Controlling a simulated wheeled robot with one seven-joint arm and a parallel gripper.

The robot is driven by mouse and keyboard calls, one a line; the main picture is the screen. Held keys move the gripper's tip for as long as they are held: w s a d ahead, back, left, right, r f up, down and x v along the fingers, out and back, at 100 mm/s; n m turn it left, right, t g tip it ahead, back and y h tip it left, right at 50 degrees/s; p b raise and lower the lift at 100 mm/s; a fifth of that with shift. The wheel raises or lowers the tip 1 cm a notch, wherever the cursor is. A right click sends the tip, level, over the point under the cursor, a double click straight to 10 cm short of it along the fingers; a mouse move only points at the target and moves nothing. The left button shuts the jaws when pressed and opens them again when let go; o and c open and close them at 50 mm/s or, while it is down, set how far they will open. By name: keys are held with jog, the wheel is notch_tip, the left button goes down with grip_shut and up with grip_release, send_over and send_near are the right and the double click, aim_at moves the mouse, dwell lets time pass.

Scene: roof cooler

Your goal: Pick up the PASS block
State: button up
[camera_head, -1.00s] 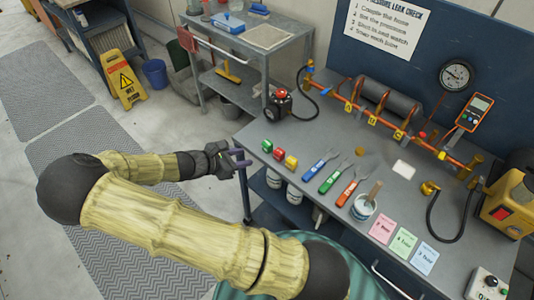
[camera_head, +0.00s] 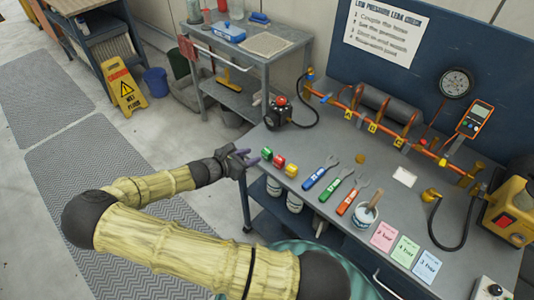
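Three small blocks sit in a row near the left front edge of the grey workbench (camera_head: 330,222): a green block (camera_head: 267,154), a red block (camera_head: 279,161) and a yellow block (camera_head: 291,170). Their faces are too small to read, so I cannot tell which says PASS. My gripper (camera_head: 248,158) is just left of the green block, near the bench's left edge. Its fingers look spread apart, with nothing between them. It seems apart from the blocks.
Blue, green and red wrenches (camera_head: 338,187) and a cup (camera_head: 366,213) lie right of the blocks. A red-topped device (camera_head: 279,113) with a hose stands behind them. A pipe rig (camera_head: 385,125) runs along the back. A grey cart (camera_head: 220,65) stands behind left.

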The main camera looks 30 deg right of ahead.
aim_at(271, 151)
jog(key=x, duration=0.5)
jog(key=shift+d+p, duration=0.2)
jog(key=shift+p, duration=0.1)
jog(key=shift+d+f, duration=0.15)
jog(key=shift+d, duration=0.1)
jog(key=x, duration=0.2)
jog(key=p+x, duration=0.1)
jog(key=x, duration=0.2)
jog(key=shift+f, duration=0.4)
jog(key=c, duration=0.6)
